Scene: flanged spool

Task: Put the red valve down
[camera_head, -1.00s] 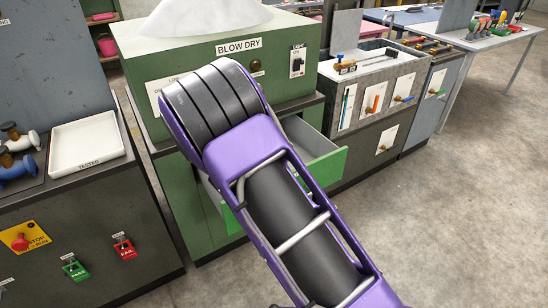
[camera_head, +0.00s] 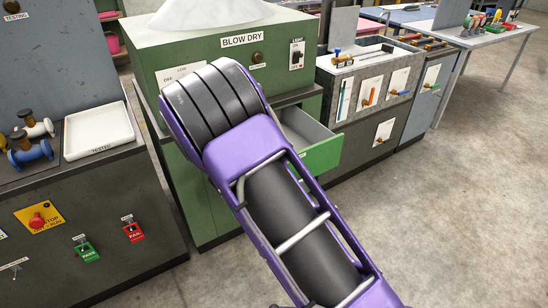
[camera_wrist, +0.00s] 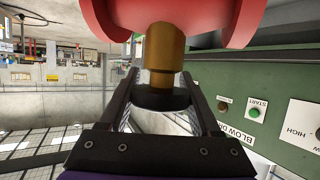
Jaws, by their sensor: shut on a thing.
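The red valve (camera_wrist: 165,14) shows in the wrist view at the top, with its red flanged body cut off by the frame edge. A brass neck (camera_wrist: 164,50) runs from the body down to a dark round part between the fingers. My gripper (camera_wrist: 163,98) is shut on the valve by this dark part and neck. The green blow-dry cabinet (camera_wrist: 235,75) is beside the valve on the right of the wrist view. In the head view, my purple arm hides the gripper and valve.
The blow-dry cabinet (camera_head: 215,45) has an open drawer (camera_head: 322,152) sticking out at the right. An empty white TESTED tray (camera_head: 98,131) sits on the left bench beside blue and white valves (camera_head: 30,152). A sink unit (camera_head: 345,75) stands right of the cabinet. Floor is clear at right.

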